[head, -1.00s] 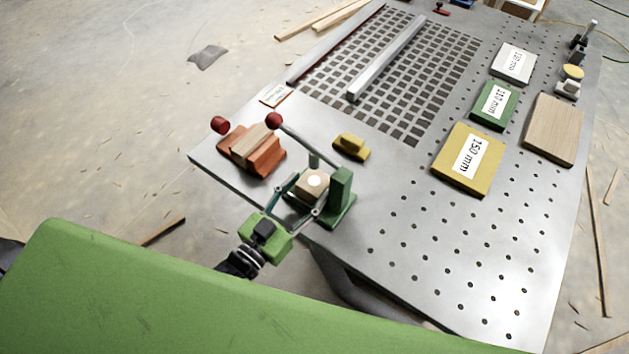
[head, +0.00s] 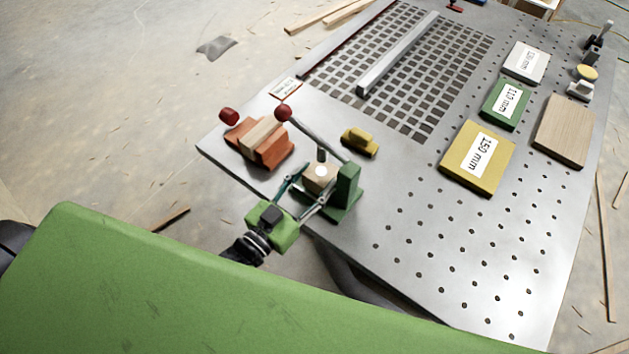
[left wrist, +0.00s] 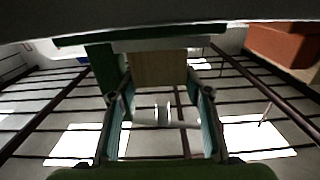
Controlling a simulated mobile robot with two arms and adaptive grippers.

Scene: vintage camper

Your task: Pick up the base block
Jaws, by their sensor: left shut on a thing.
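A light wooden block (head: 318,183) with a white round spot on top is at the table's near left edge, against a green stand (head: 348,185). I take it to be the base block. My left gripper (head: 315,180) is shut on it, with a finger on either side. In the left wrist view the wooden block (left wrist: 158,69) is between the far ends of the two fingers. I cannot tell whether it still rests on the stand's green foot. My right gripper is not in view.
A grey lever with a red ball (head: 283,112) slants over the block. An orange fixture (head: 273,150) with a wooden strip stands left, a small yellow block (head: 359,141) behind. A yellow 150 mm plate (head: 490,175) lies right. The perforated table (head: 430,260) is clear in front.

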